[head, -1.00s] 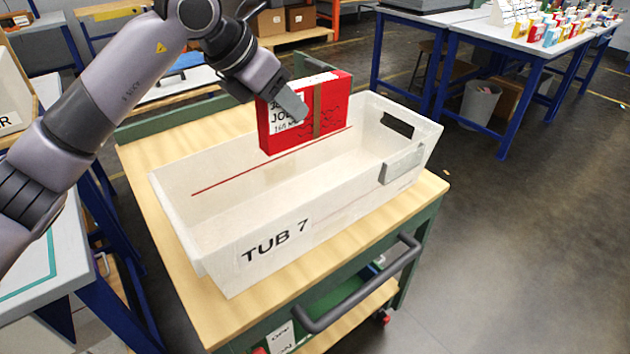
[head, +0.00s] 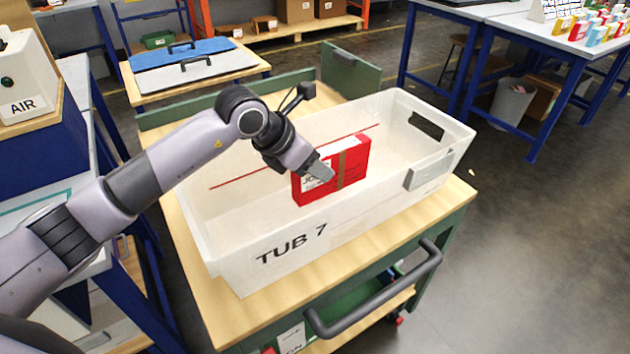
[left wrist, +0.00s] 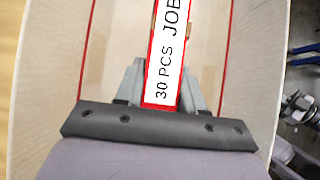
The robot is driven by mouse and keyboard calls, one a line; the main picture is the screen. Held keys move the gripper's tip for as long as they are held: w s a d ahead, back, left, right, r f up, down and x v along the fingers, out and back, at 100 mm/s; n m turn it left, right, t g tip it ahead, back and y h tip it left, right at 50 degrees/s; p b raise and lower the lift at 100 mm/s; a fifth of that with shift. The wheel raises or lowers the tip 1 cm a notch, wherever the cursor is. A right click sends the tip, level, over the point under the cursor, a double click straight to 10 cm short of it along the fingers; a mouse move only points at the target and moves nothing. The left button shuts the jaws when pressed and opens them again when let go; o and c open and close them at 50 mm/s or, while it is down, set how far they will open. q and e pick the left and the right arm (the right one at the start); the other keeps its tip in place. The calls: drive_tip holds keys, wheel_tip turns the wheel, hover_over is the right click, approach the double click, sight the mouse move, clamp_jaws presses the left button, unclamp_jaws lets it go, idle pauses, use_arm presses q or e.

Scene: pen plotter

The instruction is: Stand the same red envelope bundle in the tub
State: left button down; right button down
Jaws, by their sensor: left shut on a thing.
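The red envelope bundle (head: 345,178) has a white label and a brown band. It is upright inside the white tub (head: 228,252), which is marked TUB 7. My left gripper (head: 322,172) is shut on the bundle near its left end. In the left wrist view the bundle (left wrist: 166,50) stands between the two fingers (left wrist: 162,88), its label reading 30 PCS JOB. The front wall hides whether its bottom edge touches the tub floor. The rest of the tub looks empty. My right gripper is not in view.
The tub stands on a wooden-topped green cart (head: 222,310) with a dark handle (head: 385,295). A red line runs along the tub's inner wall. A blue-legged table (head: 560,45) with colourful bundles stands at the back right. Open floor lies to the right.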

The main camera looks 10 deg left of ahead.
sight(314, 183)
use_arm(q)
wheel_tip(314, 183, down, 5)
drive_tip(key=shift+r, duration=0.1)
drive_tip(key=c, duration=0.7)
unclamp_jaws()
drive_tip(key=v, duration=1.2)
